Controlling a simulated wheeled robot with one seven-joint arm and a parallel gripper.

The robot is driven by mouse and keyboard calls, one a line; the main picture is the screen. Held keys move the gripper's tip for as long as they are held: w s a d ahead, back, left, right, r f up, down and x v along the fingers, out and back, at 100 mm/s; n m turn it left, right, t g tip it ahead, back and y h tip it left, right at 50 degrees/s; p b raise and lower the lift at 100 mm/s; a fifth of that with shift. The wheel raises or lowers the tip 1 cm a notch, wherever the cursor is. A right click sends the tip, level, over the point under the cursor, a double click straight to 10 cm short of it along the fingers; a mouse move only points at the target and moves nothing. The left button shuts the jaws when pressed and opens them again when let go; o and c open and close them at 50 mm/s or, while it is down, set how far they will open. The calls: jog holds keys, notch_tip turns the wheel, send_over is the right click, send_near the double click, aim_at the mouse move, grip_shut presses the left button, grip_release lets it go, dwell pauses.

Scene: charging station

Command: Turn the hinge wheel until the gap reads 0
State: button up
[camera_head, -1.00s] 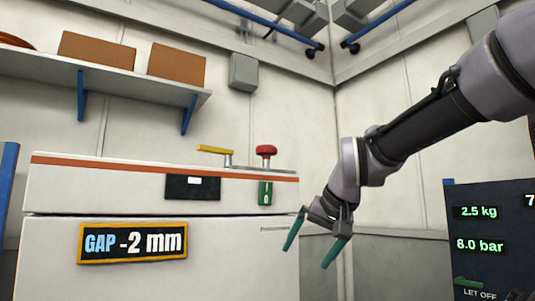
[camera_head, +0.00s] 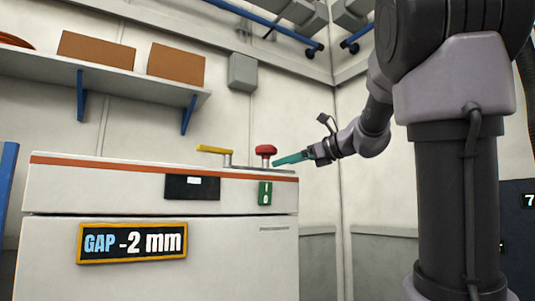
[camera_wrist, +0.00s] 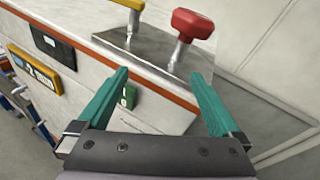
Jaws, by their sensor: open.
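The gap sign (camera_head: 132,243) on the white cabinet (camera_head: 60,190) reads "GAP -2 mm". A red knob (camera_head: 266,150) on a short metal post stands on a grey plate on the cabinet top. It also shows in the wrist view (camera_wrist: 193,22), ahead of my fingers. A yellow handle (camera_head: 214,149) on its own post stands left of it. My gripper (camera_head: 276,162) is open, its teal fingers beside the red knob in the head view. In the wrist view my gripper (camera_wrist: 158,80) has nothing between its fingertips. I cannot tell which part is the hinge wheel.
A green switch (camera_head: 265,193) and a black panel (camera_head: 193,187) are on the cabinet front. A shelf (camera_head: 30,67) with brown boxes (camera_head: 97,50) hangs on the wall above. My arm covers most of the display at the right. Bare wall lies behind the cabinet.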

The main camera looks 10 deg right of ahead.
aim_at(274, 151)
notch_tip(274, 151, up, 5)
jog(key=w+d+m+t, duration=0.2)
jog(key=m, duration=0.1)
jog(key=shift+y, duration=0.4)
jog(key=x, duration=1)
jog(key=shift+w+f, duration=0.15)
jog(key=shift+f, duration=0.2)
jog(key=c, duration=1.1)
